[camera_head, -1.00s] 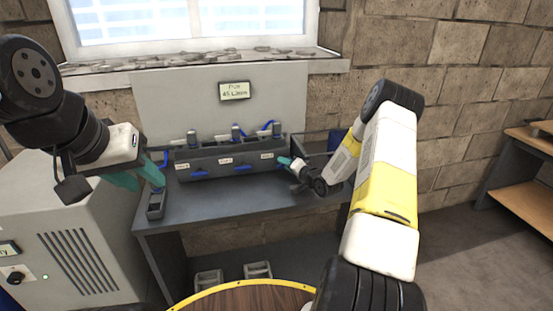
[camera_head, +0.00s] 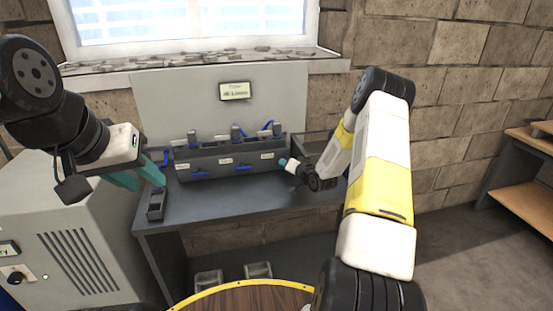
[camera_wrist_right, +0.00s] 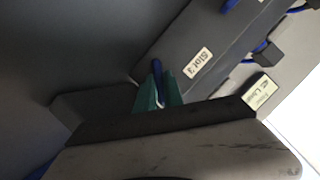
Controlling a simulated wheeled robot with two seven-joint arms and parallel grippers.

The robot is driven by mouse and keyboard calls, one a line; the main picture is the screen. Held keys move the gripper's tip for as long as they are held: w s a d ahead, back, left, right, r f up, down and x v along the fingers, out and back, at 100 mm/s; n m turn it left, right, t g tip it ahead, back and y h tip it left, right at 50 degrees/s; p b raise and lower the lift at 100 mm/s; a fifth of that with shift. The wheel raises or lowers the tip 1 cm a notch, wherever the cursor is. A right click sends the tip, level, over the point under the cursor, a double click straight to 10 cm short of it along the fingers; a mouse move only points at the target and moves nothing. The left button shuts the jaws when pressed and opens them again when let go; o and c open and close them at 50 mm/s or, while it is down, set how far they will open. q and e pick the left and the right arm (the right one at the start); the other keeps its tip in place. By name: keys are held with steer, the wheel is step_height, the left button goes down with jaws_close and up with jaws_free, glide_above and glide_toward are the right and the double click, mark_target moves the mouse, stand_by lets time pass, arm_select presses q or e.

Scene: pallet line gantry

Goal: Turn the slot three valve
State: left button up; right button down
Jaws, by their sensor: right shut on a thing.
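The dark grey valve block (camera_head: 205,160) stands on the bench, with three white slot labels on its front. Blue handles sit under the left (camera_head: 199,174) and middle (camera_head: 236,169) labels. My right gripper (camera_head: 284,162) is at the block's right end, below the third label (camera_head: 267,155). In the right wrist view its teal fingers (camera_wrist_right: 158,97) are shut on the slot three valve's blue handle (camera_wrist_right: 157,68), beside the slot label (camera_wrist_right: 197,66). The fingers hide part of the handle. My left gripper (camera_head: 139,177) is open and empty, left of the block.
A small display (camera_head: 234,91) hangs on the grey panel behind the block; its text is blurred. A small dark holder (camera_head: 156,205) stands on the bench (camera_head: 230,203) at front left. A grey cabinet (camera_head: 75,245) is left of the bench. The bench front is mostly clear.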

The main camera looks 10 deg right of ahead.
steer(key=n+h, duration=0.2)
steer(key=n, duration=0.1)
steer(key=shift+a, duration=0.2)
steer(key=shift+n+h, duration=0.8)
steer(key=shift+n, duration=0.2)
steer(key=c, duration=1.5)
jaws_free()
steer(key=shift+o, duration=0.2)
steer(key=shift+s+r, duration=0.1)
steer(key=v, duration=0.7)
steer(key=shift+s+r, duration=0.2)
steer(key=shift+s, duration=0.1)
